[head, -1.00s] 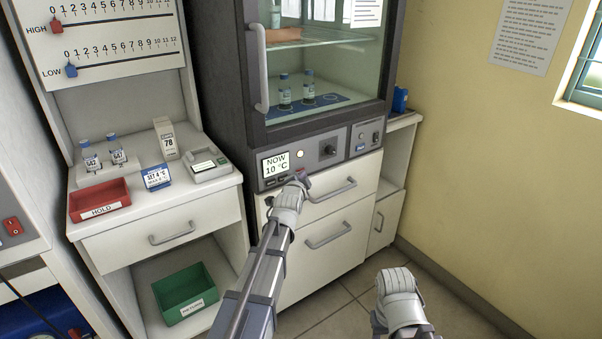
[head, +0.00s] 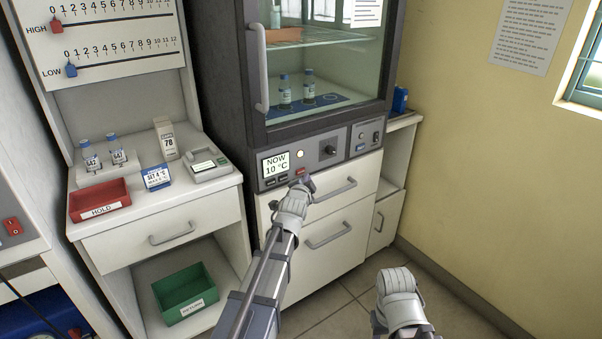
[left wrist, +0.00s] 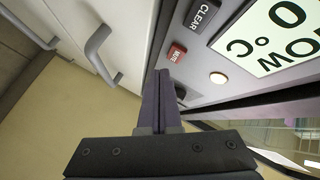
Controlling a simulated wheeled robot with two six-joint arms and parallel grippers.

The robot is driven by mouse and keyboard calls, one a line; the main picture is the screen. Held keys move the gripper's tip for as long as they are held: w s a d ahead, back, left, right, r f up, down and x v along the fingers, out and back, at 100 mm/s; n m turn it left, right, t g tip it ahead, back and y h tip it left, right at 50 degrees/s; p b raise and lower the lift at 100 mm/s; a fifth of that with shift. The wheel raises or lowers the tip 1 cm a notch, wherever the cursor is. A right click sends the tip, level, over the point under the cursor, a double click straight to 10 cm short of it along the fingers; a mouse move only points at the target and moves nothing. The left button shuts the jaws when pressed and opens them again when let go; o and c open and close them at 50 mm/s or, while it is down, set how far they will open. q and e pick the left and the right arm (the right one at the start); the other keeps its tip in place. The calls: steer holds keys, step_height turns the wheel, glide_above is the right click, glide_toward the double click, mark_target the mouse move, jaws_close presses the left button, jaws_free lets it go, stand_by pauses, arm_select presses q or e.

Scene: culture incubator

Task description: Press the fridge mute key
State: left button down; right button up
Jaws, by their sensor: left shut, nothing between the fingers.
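The fridge mute key is a small red key on the grey control panel. It shows in the head view (head: 299,172) and, marked MUTE, in the left wrist view (left wrist: 177,52). My left gripper (head: 304,184) is shut and empty, just below and in front of the panel by the mute key. In the left wrist view its fingertips (left wrist: 159,78) are beside the red key with a visible gap in the picture; I cannot tell the depth. The display (head: 276,163) reads NOW 10 °C. My right gripper (head: 397,283) is at lower right, its fingers not clear.
A dark CLEAR key (left wrist: 203,14) is next to the mute key, and a round pale lamp (left wrist: 218,78) is lit nearby. Drawer handles (head: 334,190) stick out below the panel. The fridge door (head: 320,80) is shut. The floor at right is free.

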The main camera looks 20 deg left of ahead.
arm_select(q)
steer(key=shift+s+d, duration=0.7)
steer(key=shift+d, duration=0.15)
steer(key=shift+s+d, duration=0.65)
steer(key=shift+d, duration=0.2)
steer(key=s+d+r+n+g+p, duration=0.2)
steer(key=s+d+g+p, duration=0.3)
steer(key=s+p, duration=0.3)
steer(key=s+d+r+n+g+p, duration=0.2)
steer(key=s+d+g+p, duration=0.3)
steer(key=s, duration=0.9)
steer(key=s+d+r+n+g+h+p, duration=0.1)
steer(key=s+d+g+p, duration=0.4)
steer(key=s+p, duration=0.5)
steer(key=shift+s+d+r+n+p, duration=0.4)
steer(key=shift+s+r+n, duration=0.2)
steer(key=shift+s+r, duration=0.4)
